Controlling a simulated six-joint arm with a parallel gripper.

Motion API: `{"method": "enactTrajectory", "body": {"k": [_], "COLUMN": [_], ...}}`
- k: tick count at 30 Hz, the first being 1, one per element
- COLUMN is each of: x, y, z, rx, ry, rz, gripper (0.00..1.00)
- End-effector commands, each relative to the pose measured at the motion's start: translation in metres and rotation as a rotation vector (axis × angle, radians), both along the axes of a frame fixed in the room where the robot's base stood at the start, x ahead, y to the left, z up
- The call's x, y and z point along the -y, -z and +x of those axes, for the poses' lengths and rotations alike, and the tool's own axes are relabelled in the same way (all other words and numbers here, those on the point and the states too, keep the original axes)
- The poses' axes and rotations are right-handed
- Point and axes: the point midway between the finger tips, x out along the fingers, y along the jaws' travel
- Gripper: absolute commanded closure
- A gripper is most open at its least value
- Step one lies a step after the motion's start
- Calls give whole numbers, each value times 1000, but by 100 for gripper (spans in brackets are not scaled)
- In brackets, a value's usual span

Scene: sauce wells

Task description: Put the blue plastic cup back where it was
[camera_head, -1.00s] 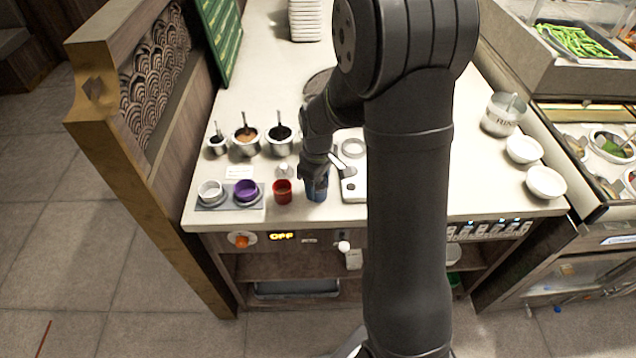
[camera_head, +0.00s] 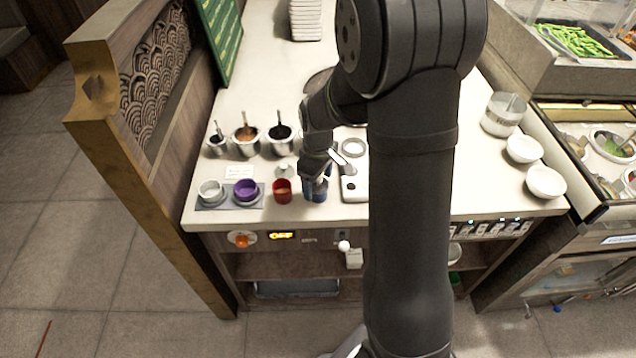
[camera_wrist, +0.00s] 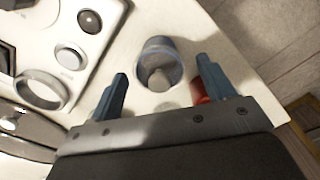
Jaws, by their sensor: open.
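The blue cup (camera_head: 316,190) stands upright on the counter, right of the red cup (camera_head: 282,191) and left of a white device. In the wrist view the blue cup (camera_wrist: 160,62) appears as a bluish rim with a pale round thing visible inside or through it. My gripper (camera_head: 318,176) is just above and behind the cup in the head view. In the wrist view my gripper (camera_wrist: 160,84) is open, with its two blue-grey fingers apart on either side below the cup's rim in the picture. The red cup (camera_wrist: 199,92) is partly hidden behind the right finger.
A white cup (camera_head: 210,191) and a purple cup (camera_head: 245,190) sit in a grey tray on the left. Several metal sauce pots (camera_head: 247,142) stand behind. The white device (camera_head: 354,184) is close on the right. The counter's front edge (camera_head: 300,222) is near.

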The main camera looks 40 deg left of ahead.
Motion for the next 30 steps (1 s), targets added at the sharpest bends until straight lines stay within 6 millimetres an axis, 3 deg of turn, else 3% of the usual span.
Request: {"method": "enactTrajectory", "body": {"k": [9, 15, 30], "x": [-1, 0, 0], "y": [-69, -98, -105], "z": [1, 0, 0], "rx": [3, 2, 0], "ry": [0, 0, 0], "rz": [5, 2, 0], "gripper": [25, 25, 25]}}
